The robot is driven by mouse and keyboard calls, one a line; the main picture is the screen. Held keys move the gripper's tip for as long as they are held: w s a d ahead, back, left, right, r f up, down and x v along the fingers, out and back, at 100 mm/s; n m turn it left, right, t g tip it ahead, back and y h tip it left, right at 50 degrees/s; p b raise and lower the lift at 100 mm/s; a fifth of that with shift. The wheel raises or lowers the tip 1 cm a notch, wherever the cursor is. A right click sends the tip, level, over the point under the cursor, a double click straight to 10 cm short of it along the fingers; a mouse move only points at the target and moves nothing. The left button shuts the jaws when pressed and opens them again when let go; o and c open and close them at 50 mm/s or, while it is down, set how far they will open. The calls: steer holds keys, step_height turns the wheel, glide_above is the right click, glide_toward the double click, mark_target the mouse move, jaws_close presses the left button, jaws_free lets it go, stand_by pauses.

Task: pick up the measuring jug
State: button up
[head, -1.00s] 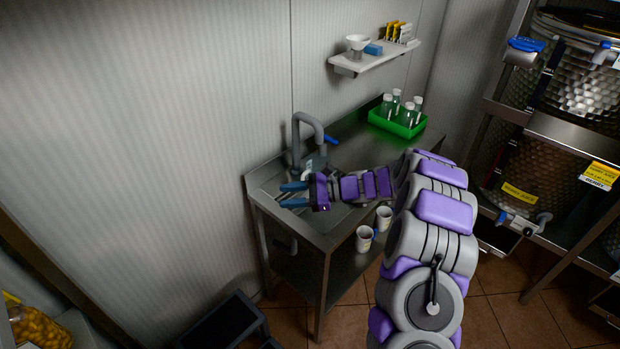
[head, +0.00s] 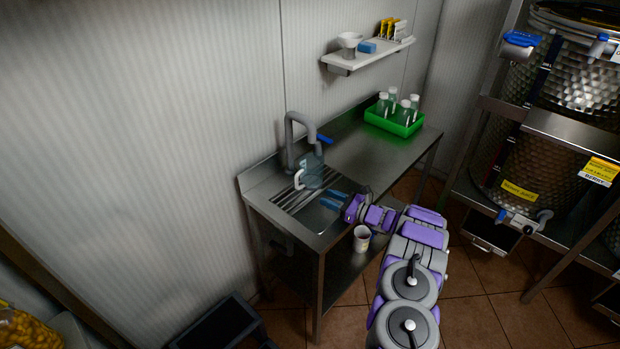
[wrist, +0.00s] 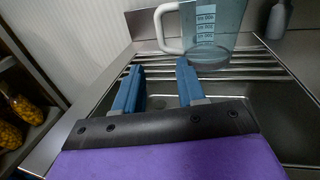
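The measuring jug (head: 313,172) is clear bluish plastic with a white handle (head: 298,180) on its left side. It stands upright by the sink, under the grey tap. In the wrist view the jug (wrist: 213,30) stands on the metal bars past my fingertips, its top cut off by the frame edge and its white handle (wrist: 166,30) to the left. My gripper (head: 331,199) is over the front of the sink, apart from the jug. In the wrist view my gripper (wrist: 160,72) has its two blue fingers spread with nothing between them.
The grey tap (head: 291,140) rises behind the jug. A green crate (head: 394,125) of bottles stands on the steel counter's far end. A wall shelf (head: 368,55) hangs above. A white cup (head: 361,238) is on the lower shelf. The counter between sink and crate is clear.

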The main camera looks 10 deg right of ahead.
steer(key=b, duration=0.1)
glide_toward(296, 184)
steer(key=x, duration=0.5)
steer(key=shift+a+f, duration=0.25)
steer(key=shift+f, duration=0.15)
steer(key=shift+w+b, duration=0.3)
steer(key=shift+b, duration=0.1)
steer(key=x, duration=0.2)
steer(key=b+x, duration=0.1)
steer(key=shift+w+r, duration=0.15)
steer(key=shift+w, duration=0.4)
steer(key=shift+w+a+r, duration=0.1)
steer(key=shift+a, duration=0.45)
steer(key=shift+d, duration=0.5)
steer(key=c, duration=0.7)
steer(key=shift+a, duration=0.2)
jaws_close()
steer(key=shift+a, duration=0.15)
